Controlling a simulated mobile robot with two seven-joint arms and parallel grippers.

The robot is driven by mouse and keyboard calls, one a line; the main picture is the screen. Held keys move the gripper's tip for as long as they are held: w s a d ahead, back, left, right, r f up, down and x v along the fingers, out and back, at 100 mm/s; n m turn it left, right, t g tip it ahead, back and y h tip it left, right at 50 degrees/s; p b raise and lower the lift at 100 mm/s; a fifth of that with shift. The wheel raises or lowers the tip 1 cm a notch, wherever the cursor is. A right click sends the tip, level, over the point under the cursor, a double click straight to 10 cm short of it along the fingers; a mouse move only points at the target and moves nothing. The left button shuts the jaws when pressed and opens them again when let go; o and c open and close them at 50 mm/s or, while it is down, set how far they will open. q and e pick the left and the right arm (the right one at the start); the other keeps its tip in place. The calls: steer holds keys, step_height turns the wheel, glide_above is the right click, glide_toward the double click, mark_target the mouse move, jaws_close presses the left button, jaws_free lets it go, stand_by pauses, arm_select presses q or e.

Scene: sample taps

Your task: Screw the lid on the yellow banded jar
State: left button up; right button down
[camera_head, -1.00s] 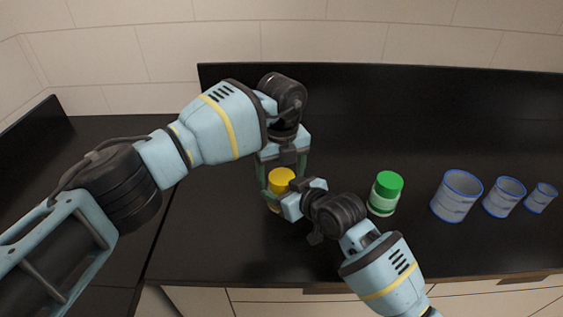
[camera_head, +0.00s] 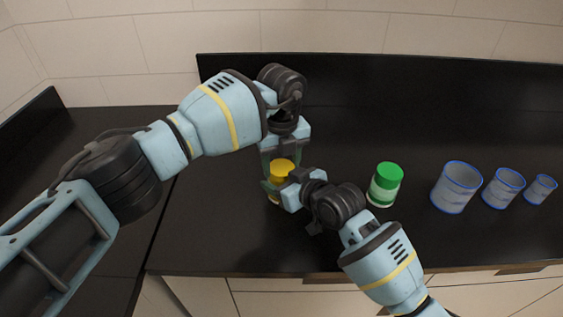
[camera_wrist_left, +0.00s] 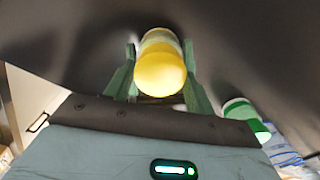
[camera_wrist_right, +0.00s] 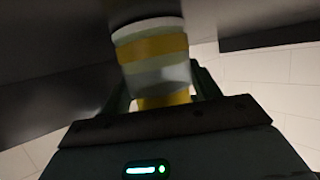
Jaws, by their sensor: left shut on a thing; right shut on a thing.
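The yellow lid (camera_head: 282,167) is at the top of the yellow banded jar (camera_head: 273,197), between the fingers of my left gripper (camera_head: 281,165), which reaches down from above and is shut on it. In the left wrist view the lid (camera_wrist_left: 160,72) faces the camera between the green fingers. My right gripper (camera_head: 284,192) comes in from the right, lower down, and is shut on the jar. The right wrist view shows the jar's pale body and yellow band (camera_wrist_right: 153,48), with yellow (camera_wrist_right: 163,100) beyond it. Whether the lid is seated is hidden.
A green-lidded jar (camera_head: 385,186) stands right of my right gripper. Three blue-rimmed containers (camera_head: 456,187) (camera_head: 503,188) (camera_head: 540,190) stand farther right. A black backsplash (camera_head: 400,85) runs along the back. The counter behind the jars is clear.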

arm_select(q)
steer(key=m, duration=0.6)
steer(key=o, duration=1.1)
steer(key=shift+r, duration=2.3)
steer(key=shift+c, duration=0.6)
